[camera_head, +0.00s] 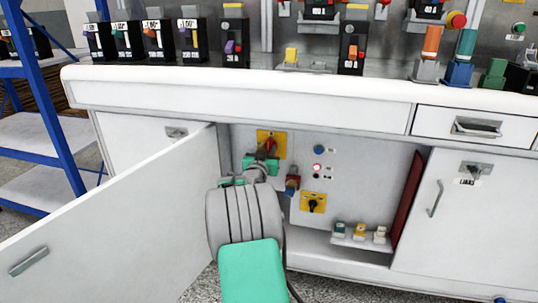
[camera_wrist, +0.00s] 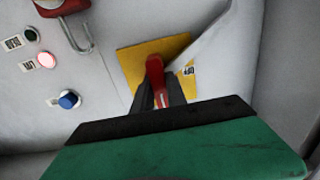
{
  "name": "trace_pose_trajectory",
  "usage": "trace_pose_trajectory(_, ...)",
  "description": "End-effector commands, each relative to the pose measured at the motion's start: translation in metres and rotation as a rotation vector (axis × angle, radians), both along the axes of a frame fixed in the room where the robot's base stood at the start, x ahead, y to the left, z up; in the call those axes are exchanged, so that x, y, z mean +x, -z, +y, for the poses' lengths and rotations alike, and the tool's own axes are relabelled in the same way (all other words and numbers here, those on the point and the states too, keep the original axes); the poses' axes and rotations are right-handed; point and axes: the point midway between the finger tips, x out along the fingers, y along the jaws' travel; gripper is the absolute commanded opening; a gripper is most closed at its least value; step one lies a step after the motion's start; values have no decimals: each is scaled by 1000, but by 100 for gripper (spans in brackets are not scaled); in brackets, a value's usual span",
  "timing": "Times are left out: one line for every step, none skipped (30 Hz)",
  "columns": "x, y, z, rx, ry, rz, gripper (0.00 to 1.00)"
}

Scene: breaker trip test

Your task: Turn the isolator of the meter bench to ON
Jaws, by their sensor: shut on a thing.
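The isolator is a red rotary handle (camera_head: 270,143) on a yellow plate (camera_head: 262,136), on the white panel inside the bench's open cupboard. My gripper (camera_head: 266,158) reaches into the cupboard and is at this handle. In the wrist view, the red handle (camera_wrist: 155,72) stands in front of the yellow plate (camera_wrist: 132,62), between the dark fingers of my gripper (camera_wrist: 160,97), which are shut on it. Its outer end is hidden by the gripper. The ON and OFF markings are not readable.
The open white door (camera_head: 115,225) stands left of my arm. The bench top (camera_head: 300,90) overhangs above.

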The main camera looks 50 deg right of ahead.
Motion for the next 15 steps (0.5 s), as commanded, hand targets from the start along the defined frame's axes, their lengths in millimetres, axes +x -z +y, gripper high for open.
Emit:
trace_pose_trajectory(0, 2, 0, 4, 0, -5, 0)
trace_pose_trajectory(0, 2, 0, 5, 0, -7, 0)
trace_pose_trajectory(0, 1, 0, 7, 0, -10, 0)
trace_pose_trajectory(0, 1, 0, 7, 0, -12, 0)
trace_pose_trajectory(0, 1, 0, 8, 0, -14, 0)
trace_pose_trajectory(0, 1, 0, 9, 0, -15, 0)
trace_pose_trajectory(0, 1, 0, 9, 0, -15, 0)
trace_pose_trajectory(0, 1, 0, 9, 0, -16, 0)
trace_pose_trajectory(0, 1, 0, 9, 0, -16, 0)
trace_pose_trajectory(0, 1, 0, 9, 0, -16, 0)
trace_pose_trajectory(0, 1, 0, 9, 0, -16, 0)
trace_pose_trajectory(0, 1, 0, 9, 0, -16, 0)
trace_pose_trajectory(0, 1, 0, 9, 0, -16, 0)
trace_pose_trajectory(0, 1, 0, 9, 0, -16, 0)
trace_pose_trajectory(0, 1, 0, 9, 0, -15, 18)
